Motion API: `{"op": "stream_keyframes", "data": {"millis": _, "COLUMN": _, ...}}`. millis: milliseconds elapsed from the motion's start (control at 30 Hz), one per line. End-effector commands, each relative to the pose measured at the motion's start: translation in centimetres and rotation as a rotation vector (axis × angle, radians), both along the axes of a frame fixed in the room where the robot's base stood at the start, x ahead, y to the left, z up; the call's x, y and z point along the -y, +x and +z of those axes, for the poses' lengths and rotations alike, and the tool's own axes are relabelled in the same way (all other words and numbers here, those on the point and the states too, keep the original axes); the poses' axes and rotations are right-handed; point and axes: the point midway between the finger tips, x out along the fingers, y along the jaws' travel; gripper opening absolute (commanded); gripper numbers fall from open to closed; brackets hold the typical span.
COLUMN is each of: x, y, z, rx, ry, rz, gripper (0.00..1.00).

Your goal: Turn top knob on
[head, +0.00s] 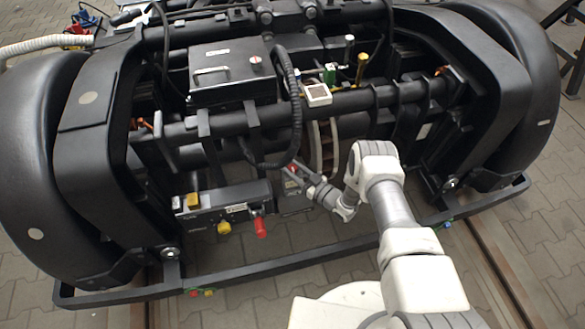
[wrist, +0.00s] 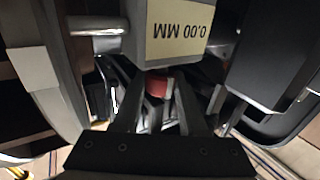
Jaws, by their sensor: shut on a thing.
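My gripper (head: 293,176) reaches in at the middle of the black bogie frame, below a thick black hose. It is shut on a small red knob (head: 292,167), which shows only as a bit of red. In the wrist view the same red piece (wrist: 157,86) sits between the two dark fingers of my gripper (wrist: 158,98). The fingers hide most of the knob, so I cannot tell its turned position. A cream label (wrist: 178,28) reading "0.00 MM", upside down, is just beyond the fingers.
A black control box (head: 230,207) left of my gripper carries a red handle (head: 260,228) and a yellow knob (head: 223,228). The black hose (head: 297,100) hangs close above. A black bottom rail (head: 300,258) runs along the front. Paved floor lies in front.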

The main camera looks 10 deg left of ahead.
Motion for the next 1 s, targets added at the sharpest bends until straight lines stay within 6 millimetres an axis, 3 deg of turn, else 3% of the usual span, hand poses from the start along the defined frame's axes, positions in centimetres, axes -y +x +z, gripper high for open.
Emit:
{"op": "stream_keyframes", "data": {"millis": 567, "x": 0.01, "y": -0.06, "z": -0.1, "rx": -0.002, "ry": -0.001, "rz": 0.043, "gripper": 0.0}}
{"op": "stream_keyframes", "data": {"millis": 600, "x": 0.01, "y": -0.06, "z": -0.1, "rx": -0.002, "ry": -0.001, "rz": 0.043, "gripper": 0.45}}
{"op": "stream_keyframes", "data": {"millis": 700, "x": 0.01, "y": -0.04, "z": -0.09, "rx": -0.002, "ry": -0.001, "rz": 0.043, "gripper": 0.63}}
{"op": "stream_keyframes", "data": {"millis": 767, "x": 0.01, "y": -0.04, "z": -0.07, "rx": -0.001, "ry": 0.0, "rz": 0.043, "gripper": 0.72}}
{"op": "stream_keyframes", "data": {"millis": 1000, "x": 0.0, "y": -0.01, "z": -0.02, "rx": 0.0, "ry": 0.0, "rz": 0.042, "gripper": 0.72}}
